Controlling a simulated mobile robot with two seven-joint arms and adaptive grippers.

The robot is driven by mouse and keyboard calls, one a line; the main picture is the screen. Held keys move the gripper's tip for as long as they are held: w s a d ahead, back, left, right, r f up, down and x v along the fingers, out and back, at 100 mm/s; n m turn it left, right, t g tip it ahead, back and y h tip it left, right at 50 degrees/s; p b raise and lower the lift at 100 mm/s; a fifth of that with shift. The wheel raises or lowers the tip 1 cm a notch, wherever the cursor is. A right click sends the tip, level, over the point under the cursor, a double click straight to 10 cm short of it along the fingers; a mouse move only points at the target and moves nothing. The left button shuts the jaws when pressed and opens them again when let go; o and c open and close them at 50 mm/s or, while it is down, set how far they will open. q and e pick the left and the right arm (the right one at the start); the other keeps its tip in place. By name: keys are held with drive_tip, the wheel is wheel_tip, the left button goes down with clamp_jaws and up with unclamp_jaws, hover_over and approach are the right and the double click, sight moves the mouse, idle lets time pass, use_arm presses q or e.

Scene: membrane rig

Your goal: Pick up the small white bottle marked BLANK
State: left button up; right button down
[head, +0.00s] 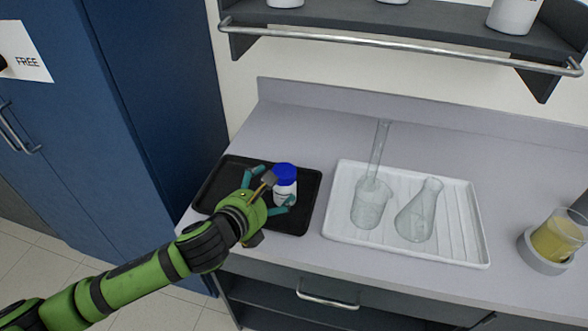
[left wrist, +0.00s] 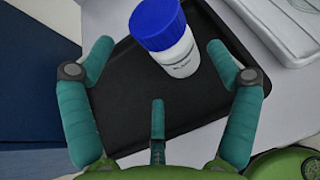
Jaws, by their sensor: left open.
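A small white bottle (head: 285,184) with a blue cap stands upright on a black tray at the left of the counter. It also shows in the left wrist view (left wrist: 180,57), between the spread fingers and beyond the palm. Its label is too small to read. My left gripper (head: 273,188) is open, with its teal fingers around the near side of the bottle in the head view. In the left wrist view the fingers (left wrist: 160,62) stand apart, with gaps on both sides of the bottle. My right gripper is out of view.
The black tray (head: 222,180) has bare room left of the bottle. A shelf with a rail (head: 400,52) overhangs the back. A yellow-filled vessel (head: 556,239) stands far right.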

sight(276, 186)
use_arm(q)
drive_tip(key=shift+w+d, duration=0.15)
drive_tip(key=shift+w, duration=0.2)
drive_tip(key=shift+p+x, duration=0.3)
drive_tip(key=shift+x, duration=0.5)
drive_tip(key=shift+w+d+f, duration=0.15)
drive_tip(key=shift+w+f, duration=0.1)
drive_tip(key=shift+f, duration=0.05)
drive_tip(key=x, duration=0.3)
drive_tip(key=shift+w+f+p, duration=0.1)
drive_tip(key=shift+p, duration=0.3)
drive_tip(key=shift+w+d+f, duration=0.1)
drive_tip(key=shift+w+d, duration=0.1)
drive_tip(key=shift+c, duration=0.4)
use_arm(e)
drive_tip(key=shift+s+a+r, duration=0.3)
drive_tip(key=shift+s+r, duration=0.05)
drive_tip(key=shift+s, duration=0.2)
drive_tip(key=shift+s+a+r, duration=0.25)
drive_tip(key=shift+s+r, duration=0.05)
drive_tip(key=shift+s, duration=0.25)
use_arm(q)
drive_tip(key=c, duration=1)
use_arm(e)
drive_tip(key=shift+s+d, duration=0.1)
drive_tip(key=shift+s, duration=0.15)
